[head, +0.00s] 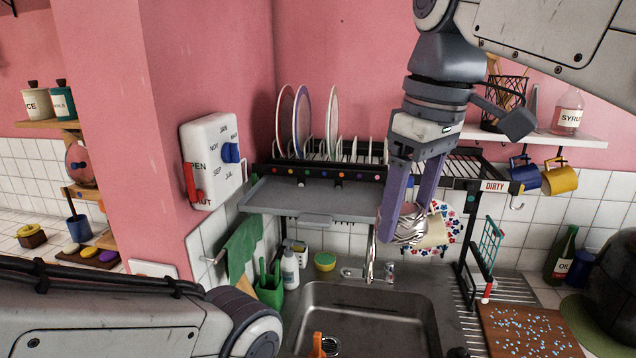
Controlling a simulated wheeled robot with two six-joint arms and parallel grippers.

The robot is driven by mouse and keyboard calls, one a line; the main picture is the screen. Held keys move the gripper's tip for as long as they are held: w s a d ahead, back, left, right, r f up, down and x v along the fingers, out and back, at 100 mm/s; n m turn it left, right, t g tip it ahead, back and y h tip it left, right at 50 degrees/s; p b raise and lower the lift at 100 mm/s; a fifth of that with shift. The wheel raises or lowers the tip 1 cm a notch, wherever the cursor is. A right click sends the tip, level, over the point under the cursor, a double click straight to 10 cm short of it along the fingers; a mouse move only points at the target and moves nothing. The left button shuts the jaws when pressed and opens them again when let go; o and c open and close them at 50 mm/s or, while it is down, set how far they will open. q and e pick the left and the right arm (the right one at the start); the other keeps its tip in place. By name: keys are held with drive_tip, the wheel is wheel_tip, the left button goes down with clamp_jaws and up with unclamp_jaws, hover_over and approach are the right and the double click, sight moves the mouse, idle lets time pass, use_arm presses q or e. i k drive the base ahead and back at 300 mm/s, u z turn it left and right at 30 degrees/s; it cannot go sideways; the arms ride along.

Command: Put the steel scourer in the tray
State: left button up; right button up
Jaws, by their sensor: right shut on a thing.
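The steel scourer (411,228) is a silvery, crinkled ball. My right gripper (402,230) comes down from the upper right and is shut on it, with a purple finger on each side. The scourer hangs in the air above the sink's back edge, in front of the shelf. A flat grey tray (310,198) juts out beneath the dish rack, to the left of the gripper; its bare surface shows. The fingers hide part of the scourer and the tray's right end. My left arm crosses the bottom left, but its gripper is out of the picture.
Plates (302,121) stand in the rack above the tray. The faucet (371,256) and sink (362,315) lie below. A wall calendar box (212,160) is left of the tray.

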sight(313, 204)
drive_tip(key=i, duration=0.95)
